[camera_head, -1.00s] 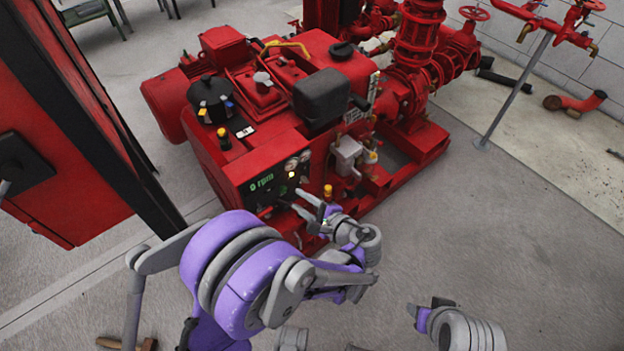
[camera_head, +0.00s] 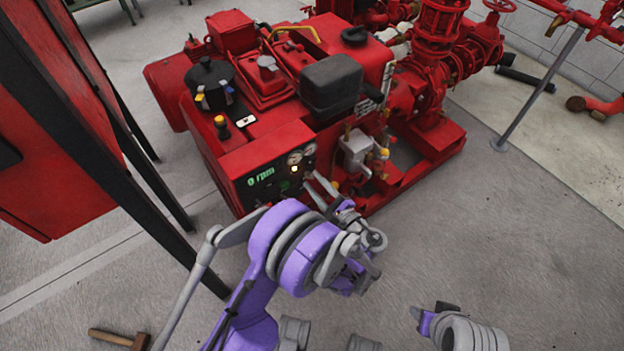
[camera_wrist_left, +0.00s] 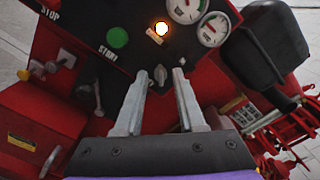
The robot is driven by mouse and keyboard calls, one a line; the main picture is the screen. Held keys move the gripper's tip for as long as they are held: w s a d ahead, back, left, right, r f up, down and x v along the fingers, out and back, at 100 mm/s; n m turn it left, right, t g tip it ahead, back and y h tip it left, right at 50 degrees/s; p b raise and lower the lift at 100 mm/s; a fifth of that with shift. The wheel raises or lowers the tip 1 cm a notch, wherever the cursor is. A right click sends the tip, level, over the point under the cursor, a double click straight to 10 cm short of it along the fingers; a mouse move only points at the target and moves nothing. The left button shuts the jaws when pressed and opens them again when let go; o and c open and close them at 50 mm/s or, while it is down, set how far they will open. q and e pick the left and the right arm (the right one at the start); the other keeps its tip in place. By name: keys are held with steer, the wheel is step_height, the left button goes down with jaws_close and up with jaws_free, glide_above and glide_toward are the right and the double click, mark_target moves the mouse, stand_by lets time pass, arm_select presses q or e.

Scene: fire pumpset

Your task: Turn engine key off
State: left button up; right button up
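The engine key (camera_wrist_left: 160,75) is a small grey key-like part on the dark control panel (camera_wrist_left: 190,50), seen in the left wrist view. My left gripper (camera_wrist_left: 159,73) is open, with one fingertip on each side of the key. I see a gap on both sides, and I cannot tell how deep the fingertips reach. In the head view my left gripper (camera_head: 315,183) is at the panel front, and the key is too small to make out there. My right gripper (camera_head: 432,309) is low at the right, away from the engine, and its fingers are not clear.
The panel carries a lit yellow lamp (camera_wrist_left: 161,28), a green start button (camera_wrist_left: 117,37) and two gauges (camera_wrist_left: 213,29). The red engine (camera_head: 275,125) fills the middle. A red cabinet (camera_head: 50,150) stands left. A hammer (camera_head: 120,338) lies on the floor.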

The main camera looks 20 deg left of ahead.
arm_select(q)
steer(key=shift+x, duration=0.9)
steer(key=shift+c, duration=0.3)
jaws_close()
